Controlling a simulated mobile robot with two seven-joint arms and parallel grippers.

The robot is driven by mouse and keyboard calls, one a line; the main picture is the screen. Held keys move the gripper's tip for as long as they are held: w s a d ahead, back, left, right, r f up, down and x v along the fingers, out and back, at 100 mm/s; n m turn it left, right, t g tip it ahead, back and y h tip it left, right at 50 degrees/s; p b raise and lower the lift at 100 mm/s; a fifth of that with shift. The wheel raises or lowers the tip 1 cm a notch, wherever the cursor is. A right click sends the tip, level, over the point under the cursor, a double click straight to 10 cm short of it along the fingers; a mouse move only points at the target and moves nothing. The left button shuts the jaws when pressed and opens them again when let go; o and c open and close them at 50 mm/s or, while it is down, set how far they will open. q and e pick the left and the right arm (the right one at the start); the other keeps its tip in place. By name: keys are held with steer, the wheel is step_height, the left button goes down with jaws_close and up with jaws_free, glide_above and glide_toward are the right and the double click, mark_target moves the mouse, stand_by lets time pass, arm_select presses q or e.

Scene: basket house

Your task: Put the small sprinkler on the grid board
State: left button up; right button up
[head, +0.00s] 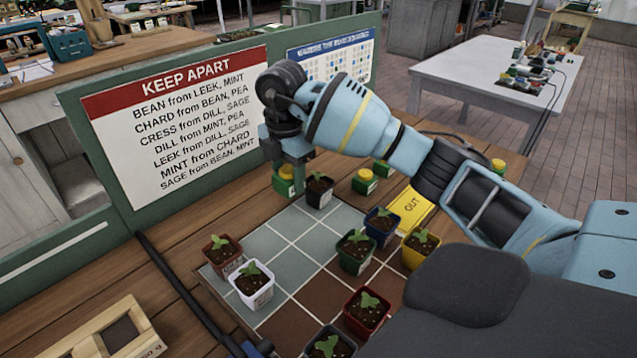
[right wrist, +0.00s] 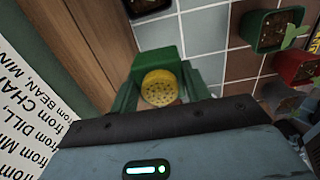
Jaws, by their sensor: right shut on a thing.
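My right gripper (head: 286,172) is shut on a small green sprinkler with a yellow perforated top (head: 284,184). The sprinkler also shows between the fingers in the right wrist view (right wrist: 158,88). It is at the far left edge of the grid board, beside the sign panel; whether it touches the surface I cannot tell. The grid board (head: 285,262) has grey-green and brown squares and carries several potted seedlings. A black pot (head: 320,194) stands close to the right of the gripper. My left gripper is not in view.
A white pot (head: 255,294) and a red-brown pot (head: 221,262) stand at the board's left. A KEEP APART sign (head: 175,120) rises behind. Several grey-green squares are bare.

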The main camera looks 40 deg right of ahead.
steer(key=shift+f, duration=4.9)
steer(key=shift+f, duration=0.15)
steer(key=o, duration=1.1)
steer(key=shift+c, duration=0.2)
step_height(320, 180, up, 12)
steer(key=shift+r, duration=0.2)
